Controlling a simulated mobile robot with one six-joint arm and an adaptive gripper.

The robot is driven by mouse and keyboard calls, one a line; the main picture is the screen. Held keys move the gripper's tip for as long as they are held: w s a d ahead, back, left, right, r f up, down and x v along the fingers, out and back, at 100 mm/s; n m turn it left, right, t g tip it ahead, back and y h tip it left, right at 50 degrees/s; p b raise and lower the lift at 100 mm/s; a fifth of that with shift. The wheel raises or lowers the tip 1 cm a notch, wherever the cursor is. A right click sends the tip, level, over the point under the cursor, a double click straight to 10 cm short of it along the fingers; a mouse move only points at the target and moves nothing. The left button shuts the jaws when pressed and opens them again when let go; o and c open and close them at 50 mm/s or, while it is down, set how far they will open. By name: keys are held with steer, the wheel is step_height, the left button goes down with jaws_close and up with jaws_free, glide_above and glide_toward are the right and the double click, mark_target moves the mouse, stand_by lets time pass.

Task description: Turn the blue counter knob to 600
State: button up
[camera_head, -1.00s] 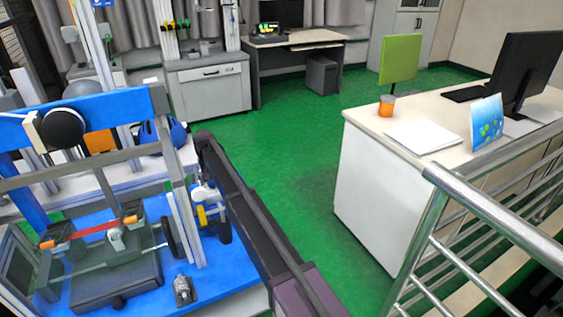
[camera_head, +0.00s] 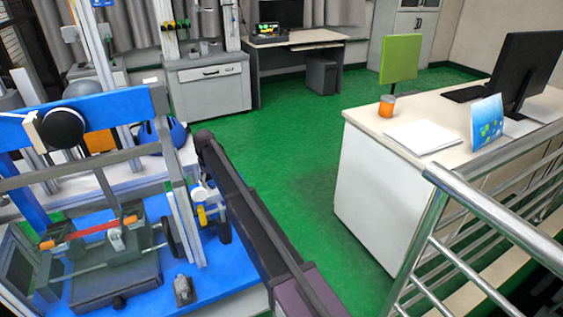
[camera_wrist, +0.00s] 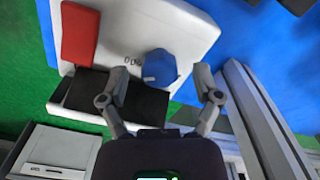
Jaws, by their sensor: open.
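The blue counter knob (camera_wrist: 160,67) shows in the wrist view on the white face of the counter (camera_wrist: 196,32). A light mark shows on the knob's lower left side. Black digits (camera_wrist: 132,60) sit just left of the knob; they look like zeros but are too small and partly hidden to read fully. My gripper (camera_wrist: 160,80) is open, with one finger left of the knob and one right of it. Gaps show on both sides, and nothing is held. In the head view my dark arm crosses the middle, and I cannot make out the gripper clearly.
A red block (camera_wrist: 80,32) is on the counter's left part. Grey metal profiles (camera_wrist: 250,110) run close to the right finger. In the head view, a test rig with a blue crossbeam (camera_head: 85,110) stands left, a white desk (camera_head: 375,185) right; green floor lies between.

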mark_target(211, 181)
steer(key=n, duration=0.7)
steer(key=shift+n, duration=0.4)
steer(key=shift+r+n, duration=0.15)
steer(key=shift+n, duration=0.15)
step_height(211, 181, up, 14)
steer(key=p, duration=1.4)
steer(key=s+d+r+m+p, duration=0.1)
steer(key=s+d+m, duration=0.2)
steer(key=d, duration=0.6)
steer(key=s+d+r+m+p, duration=0.1)
steer(key=s+d+m, duration=0.1)
steer(key=d, duration=0.7)
steer(key=s+d+m+p, duration=0.1)
steer(key=s+d+m, duration=0.2)
steer(key=d, duration=0.7)
steer(key=shift+s+r+m, duration=0.35)
steer(key=shift+r+m, duration=0.05)
steer(key=shift+m, duration=0.1)
steer(key=shift+d, duration=0.1)
